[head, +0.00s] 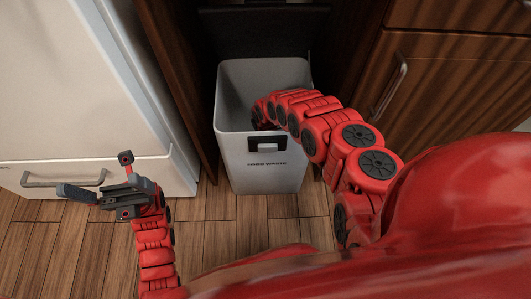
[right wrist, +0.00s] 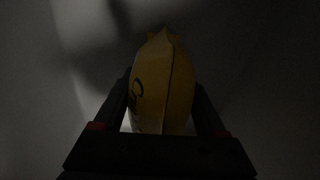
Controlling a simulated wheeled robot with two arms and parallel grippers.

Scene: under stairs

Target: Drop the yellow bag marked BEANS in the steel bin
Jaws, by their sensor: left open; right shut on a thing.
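The steel bin (head: 245,171) is a light grey, open-topped bin with dark lettering on its front. It stands upright on the floor between wooden panels. My right arm reaches over its rim, and the right gripper is hidden inside the bin in the head view. In the right wrist view my right gripper (right wrist: 160,128) is shut on the yellow bag (right wrist: 165,85), holding it between both fingers. Only part of a dark mark shows on the bag; the word is not readable. Dim grey surfaces surround it. My left gripper (head: 92,175) is open and empty, left of the bin.
A white fridge-like cabinet (head: 75,80) with a handle stands at the left. A wooden drawer unit (head: 440,85) with a metal handle is at the right. Wooden panels stand close on both sides of the bin. The plank floor (head: 215,235) in front is clear.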

